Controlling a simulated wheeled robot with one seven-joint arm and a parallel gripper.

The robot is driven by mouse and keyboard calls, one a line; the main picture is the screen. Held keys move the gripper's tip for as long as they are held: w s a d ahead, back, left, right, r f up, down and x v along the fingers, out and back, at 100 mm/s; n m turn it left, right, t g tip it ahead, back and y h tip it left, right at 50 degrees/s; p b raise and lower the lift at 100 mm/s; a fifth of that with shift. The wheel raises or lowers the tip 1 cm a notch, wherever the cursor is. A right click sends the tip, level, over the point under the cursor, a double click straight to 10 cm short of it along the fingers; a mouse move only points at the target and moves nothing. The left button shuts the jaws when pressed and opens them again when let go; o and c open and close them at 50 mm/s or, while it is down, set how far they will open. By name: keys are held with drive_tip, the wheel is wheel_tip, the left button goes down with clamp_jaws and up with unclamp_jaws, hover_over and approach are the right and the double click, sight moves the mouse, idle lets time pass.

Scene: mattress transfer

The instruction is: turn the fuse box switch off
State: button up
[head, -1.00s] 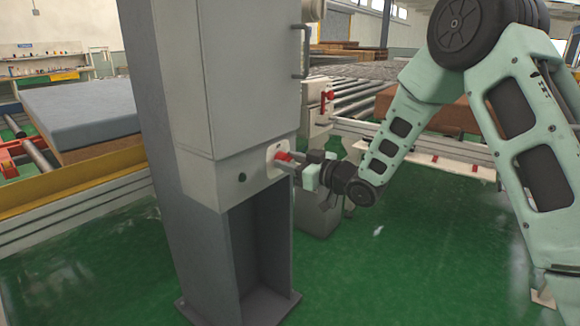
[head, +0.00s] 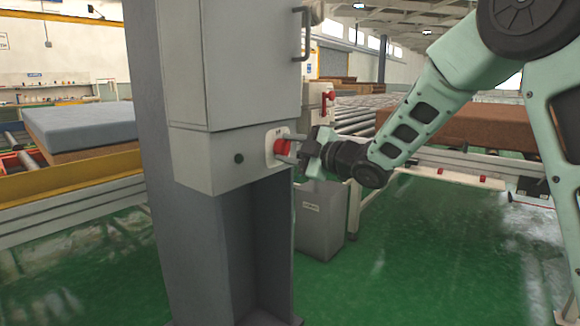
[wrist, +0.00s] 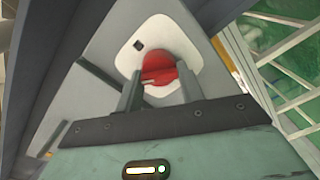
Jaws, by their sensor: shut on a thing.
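The fuse box (head: 225,70) is a grey cabinet on a dark grey post. Its lower box carries a red rotary switch (head: 281,147) on a white plate. The red switch (wrist: 160,66) also shows in the wrist view, centred above my gripper. My gripper (head: 292,148) reaches in from the right at the switch. In the wrist view my gripper (wrist: 160,88) has one finger on each side of the switch's grip and is shut on it. The exact contact points are partly hidden, and I cannot read the switch markings.
A grey bin (head: 320,225) stands on the green floor under my arm. A roller conveyor (head: 350,115) and a brown block (head: 455,128) lie behind. A blue-grey mattress (head: 80,125) rests at left. The cabinet handle (head: 304,35) juts out above the switch.

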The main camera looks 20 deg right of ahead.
drive_tip(key=n+b, duration=0.4)
drive_tip(key=b, duration=0.1)
drive_tip(key=shift+f, duration=0.35)
drive_tip(key=shift+r+n+b, duration=0.1)
drive_tip(key=shift+n+b, duration=0.9)
drive_tip(key=o, duration=1)
drive_tip(key=shift+r, duration=0.1)
drive_tip(key=p+v, duration=0.2)
drive_tip(key=v, duration=1.5)
drive_tip(key=shift+s, duration=0.2)
drive_tip(key=shift+d, duration=0.1)
